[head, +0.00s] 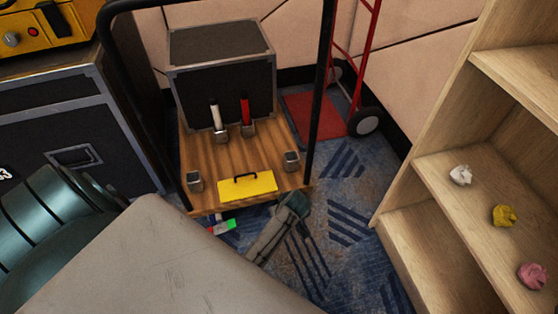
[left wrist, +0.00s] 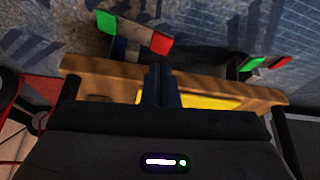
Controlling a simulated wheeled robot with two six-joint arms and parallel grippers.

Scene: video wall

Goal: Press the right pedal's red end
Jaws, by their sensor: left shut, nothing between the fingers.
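In the left wrist view one pedal lies at the upper left, with a green end (left wrist: 107,22) and a red end (left wrist: 161,43); this appears to be the right pedal. Another pedal with a green end (left wrist: 250,63) and a red end (left wrist: 279,62) lies at the right. The head view shows one pedal (head: 222,227) in front of the wooden platform; the other seems hidden behind my left arm. My left gripper (left wrist: 159,72) is shut and empty, its tips just below the near red end in the picture. Contact cannot be judged. My right gripper is not in view.
The cart's wooden platform (head: 218,160) carries a yellow box (head: 248,190), a black case (head: 222,75) and metal cups. Its black frame post (head: 318,100) rises nearby. A shelf (head: 440,170) stands right. Patterned carpet (head: 350,215) is clear between them.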

